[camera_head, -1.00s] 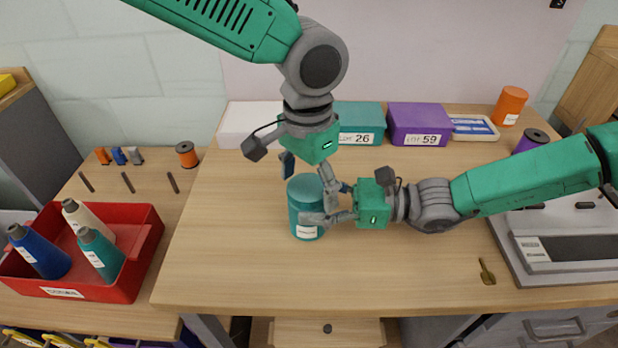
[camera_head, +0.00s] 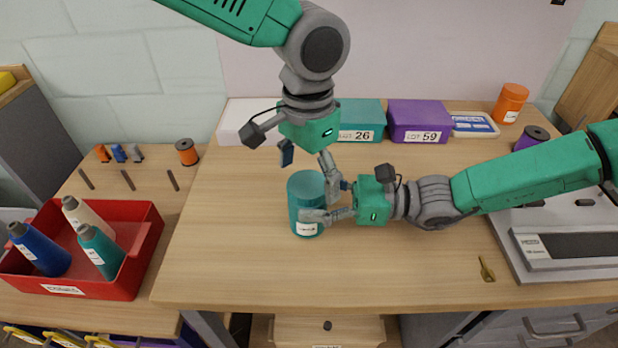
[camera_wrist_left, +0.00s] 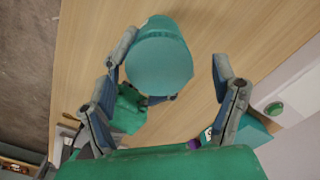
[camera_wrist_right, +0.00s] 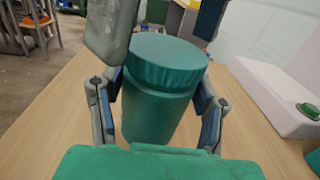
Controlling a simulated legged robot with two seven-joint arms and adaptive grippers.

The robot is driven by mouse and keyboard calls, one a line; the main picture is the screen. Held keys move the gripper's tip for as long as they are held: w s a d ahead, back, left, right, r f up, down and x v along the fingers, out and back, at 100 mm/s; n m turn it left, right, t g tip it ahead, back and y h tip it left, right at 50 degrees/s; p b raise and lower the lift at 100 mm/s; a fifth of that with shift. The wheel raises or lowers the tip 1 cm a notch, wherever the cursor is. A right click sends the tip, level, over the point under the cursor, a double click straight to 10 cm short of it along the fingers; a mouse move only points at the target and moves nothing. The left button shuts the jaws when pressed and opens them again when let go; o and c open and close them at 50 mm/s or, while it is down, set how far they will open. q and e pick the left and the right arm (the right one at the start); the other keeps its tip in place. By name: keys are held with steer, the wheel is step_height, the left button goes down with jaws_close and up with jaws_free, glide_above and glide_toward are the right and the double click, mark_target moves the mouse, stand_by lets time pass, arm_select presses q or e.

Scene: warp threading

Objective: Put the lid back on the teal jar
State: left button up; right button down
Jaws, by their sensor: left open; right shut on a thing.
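The teal jar (camera_head: 306,222) stands upright on the table in the head view, with a pale label low on its front. Its teal lid (camera_head: 306,182) sits on top, looking level; a seam below the lid shows in the right wrist view (camera_wrist_right: 166,62). My right gripper (camera_head: 328,203) is shut on the jar's body from the right. My left gripper (camera_head: 306,158) is open just above the lid, pointing down, its fingers apart and clear of it. The left wrist view shows the lid (camera_wrist_left: 160,65) between the open fingers.
Behind the jar stand a white box (camera_head: 247,120), a teal box (camera_head: 360,118) and a purple box (camera_head: 418,119). A red bin (camera_head: 148,240) of cones is at left. A brass piece (camera_head: 486,269) lies front right, near a grey device (camera_head: 570,245). Table left of the jar is clear.

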arm_select(q)
step_height(320, 180, up, 11)
steer(key=shift+f, duration=0.2)
arm_select(e)
steer(key=shift+c, duration=2.3)
jaws_free()
steer(key=d, duration=1.2)
steer(key=shift+s+f, duration=0.1)
steer(key=shift+s, duration=0.2)
